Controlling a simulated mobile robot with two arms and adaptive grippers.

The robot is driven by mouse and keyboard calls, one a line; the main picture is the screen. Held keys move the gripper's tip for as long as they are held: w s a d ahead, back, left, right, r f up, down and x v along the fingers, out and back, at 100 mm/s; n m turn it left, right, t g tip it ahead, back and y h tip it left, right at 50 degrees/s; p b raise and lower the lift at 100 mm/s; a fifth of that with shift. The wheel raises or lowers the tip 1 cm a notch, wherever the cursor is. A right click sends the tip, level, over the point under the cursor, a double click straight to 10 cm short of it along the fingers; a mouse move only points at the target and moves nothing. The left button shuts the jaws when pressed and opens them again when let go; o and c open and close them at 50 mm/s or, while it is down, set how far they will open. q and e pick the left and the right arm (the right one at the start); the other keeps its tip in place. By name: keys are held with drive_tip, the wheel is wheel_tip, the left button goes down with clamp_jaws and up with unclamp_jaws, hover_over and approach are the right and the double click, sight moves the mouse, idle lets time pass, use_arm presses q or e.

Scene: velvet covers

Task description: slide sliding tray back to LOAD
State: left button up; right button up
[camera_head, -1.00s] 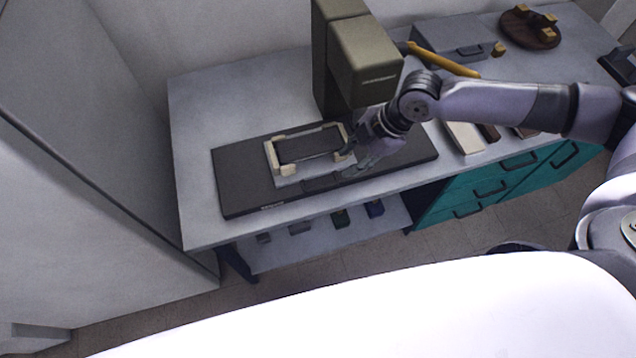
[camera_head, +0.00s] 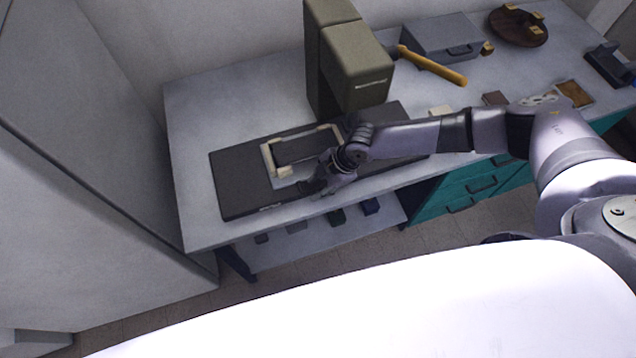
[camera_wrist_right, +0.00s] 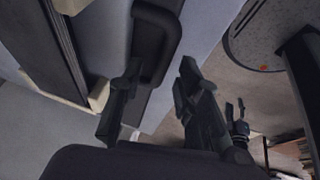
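The sliding tray (camera_head: 285,183) is a light grey plate with a cream frame (camera_head: 267,158) around a dark panel. It lies on a long black base (camera_head: 235,185) in front of the olive press (camera_head: 356,65). My right gripper (camera_head: 312,187) is at the tray's front edge, partly hidden by its own wrist. In the right wrist view, its two fingers (camera_wrist_right: 158,72) are apart, with the dark bar handle (camera_wrist_right: 157,40) ahead of and between them; contact is not clear. What looks like my left gripper (camera_wrist_right: 236,106) is small in the background, its fingers apart.
A yellow-handled hammer (camera_head: 435,67), a grey box (camera_head: 440,38) and a round brown board (camera_head: 518,26) are on the table's right half. Small blocks sit on the shelf (camera_head: 310,238) below. The table's left end (camera_head: 195,120) is clear. A tall grey cabinet (camera_head: 80,130) stands at the left.

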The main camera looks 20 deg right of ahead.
drive_tip(key=shift+c, duration=0.3)
clamp_jaws()
idle(0.6)
